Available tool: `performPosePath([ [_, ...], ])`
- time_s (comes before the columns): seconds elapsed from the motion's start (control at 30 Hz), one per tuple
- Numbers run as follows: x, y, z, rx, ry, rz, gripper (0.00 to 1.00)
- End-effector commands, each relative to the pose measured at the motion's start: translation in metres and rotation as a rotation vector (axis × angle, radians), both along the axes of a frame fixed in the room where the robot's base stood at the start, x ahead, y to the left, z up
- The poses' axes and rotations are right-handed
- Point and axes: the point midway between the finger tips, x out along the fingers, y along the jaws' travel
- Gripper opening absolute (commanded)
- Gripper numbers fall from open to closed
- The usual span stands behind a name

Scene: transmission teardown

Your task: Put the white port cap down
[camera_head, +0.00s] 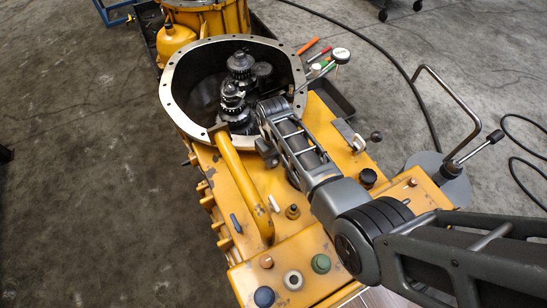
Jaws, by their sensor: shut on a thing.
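My arm reaches in from the lower right, and its far end is over the near rim of the open housing (181,112). My gripper cannot be made out; the arm's end links and the housing edge hide it. I cannot see a white port cap in its jaws. A small white piece (273,203) lies on the case top.
Dark gears (236,95) stand inside the housing. A yellow bar (242,185) rises along the case's left side. A black knob (368,177), a brass fitting (293,211) and a pale bracket (346,133) crowd the top. A bent metal handle (450,100) stands at right.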

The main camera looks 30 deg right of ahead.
Motion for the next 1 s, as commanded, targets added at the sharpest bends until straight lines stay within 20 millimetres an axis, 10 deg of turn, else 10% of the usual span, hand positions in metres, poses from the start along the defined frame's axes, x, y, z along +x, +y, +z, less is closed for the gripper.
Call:
performPosePath([
  [0.23, 0.0, 0.0, -0.003, 0.0, 0.0, 0.0, 0.0],
  [0.27, 0.0, 0.0, -0.003, 0.0, 0.0, 0.0, 0.29],
  [0.5, 0.0, 0.0, -0.002, 0.0, 0.0, 0.0, 0.52],
  [1.0, 0.001, -0.001, 0.026, -0.001, -0.003, -0.001, 0.54],
])
